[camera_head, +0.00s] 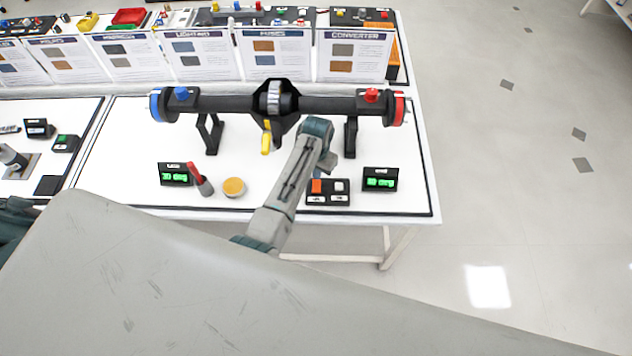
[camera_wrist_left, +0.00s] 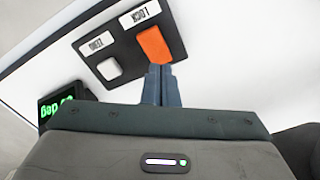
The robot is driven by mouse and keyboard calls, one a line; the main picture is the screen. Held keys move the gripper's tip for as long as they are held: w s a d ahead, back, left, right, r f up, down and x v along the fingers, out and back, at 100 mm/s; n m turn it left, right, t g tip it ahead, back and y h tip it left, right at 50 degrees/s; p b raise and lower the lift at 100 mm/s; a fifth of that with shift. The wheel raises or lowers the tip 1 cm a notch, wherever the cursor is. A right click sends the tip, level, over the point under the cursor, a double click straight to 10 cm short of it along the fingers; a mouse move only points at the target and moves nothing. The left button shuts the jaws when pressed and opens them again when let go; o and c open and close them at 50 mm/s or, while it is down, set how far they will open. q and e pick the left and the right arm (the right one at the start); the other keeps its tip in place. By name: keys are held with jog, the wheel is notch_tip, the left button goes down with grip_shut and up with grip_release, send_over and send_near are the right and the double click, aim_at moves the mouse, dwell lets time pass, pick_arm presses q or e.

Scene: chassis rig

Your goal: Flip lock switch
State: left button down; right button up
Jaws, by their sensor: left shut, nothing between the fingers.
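The lock switch is an orange rocker on a small black panel (camera_head: 328,201) on the white table. The lock switch (camera_head: 317,186) sits left of a white button (camera_head: 339,186) in the head view. In the left wrist view the lock switch (camera_wrist_left: 154,45) stands beside its LOCK label, and the white button (camera_wrist_left: 109,69) is beside another label. My left gripper (camera_wrist_left: 159,70) is shut and empty, its fingertips at the near edge of the orange rocker; I cannot tell whether they touch. In the head view its wrist covers part of the space above the panel. My right gripper is not in view.
A black axle (camera_head: 330,105) with blue and red ends stands on supports behind the panel. Green-digit displays (camera_head: 380,180) (camera_head: 175,175), a red lever (camera_head: 195,173) and a round tan button (camera_head: 234,187) are nearby. Information cards (camera_head: 355,55) line the back.

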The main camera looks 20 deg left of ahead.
aim_at(317, 182)
pick_arm(q)
jog(key=shift+r, duration=2.05)
